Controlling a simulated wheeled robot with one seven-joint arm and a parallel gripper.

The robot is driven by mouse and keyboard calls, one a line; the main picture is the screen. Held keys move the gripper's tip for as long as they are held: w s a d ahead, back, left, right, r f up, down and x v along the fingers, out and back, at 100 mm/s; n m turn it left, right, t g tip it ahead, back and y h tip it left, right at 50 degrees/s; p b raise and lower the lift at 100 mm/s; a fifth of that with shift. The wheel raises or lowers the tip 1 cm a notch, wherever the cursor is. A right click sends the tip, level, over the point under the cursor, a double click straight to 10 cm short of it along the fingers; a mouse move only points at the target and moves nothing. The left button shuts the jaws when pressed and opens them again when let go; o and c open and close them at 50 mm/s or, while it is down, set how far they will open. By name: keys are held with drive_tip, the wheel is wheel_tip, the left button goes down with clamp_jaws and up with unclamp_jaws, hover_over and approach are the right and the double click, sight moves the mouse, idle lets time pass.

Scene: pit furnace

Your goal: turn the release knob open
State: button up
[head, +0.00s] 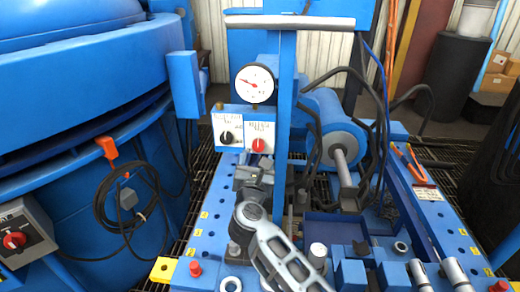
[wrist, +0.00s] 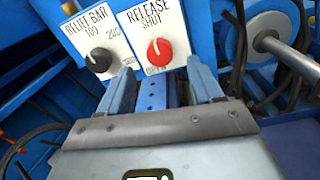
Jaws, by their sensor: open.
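The release knob is a round red knob (wrist: 159,51) on a white plate reading RELEASE and SHUT. A light mark on it appears to point up toward SHUT. It also shows as a small red knob in the head view (head: 258,145), below the pressure gauge. My gripper (wrist: 160,68) is open and empty. Its two blue fingers point toward the plate, one to the lower left and one to the lower right of the knob. They look apart from it, though the exact gap cannot be told. In the head view my gripper (head: 254,173) is just below the knob.
A black relief knob (wrist: 99,60) is on the plate left of the release knob, near my left finger. A white gauge (head: 255,82) is above. A blue upright post (head: 285,110) stands right beside the knob. Hoses and a blue cylinder (head: 333,122) are at right.

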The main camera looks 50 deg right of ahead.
sight(258, 147)
drive_tip(key=x, duration=0.6)
drive_tip(key=c, duration=1.1)
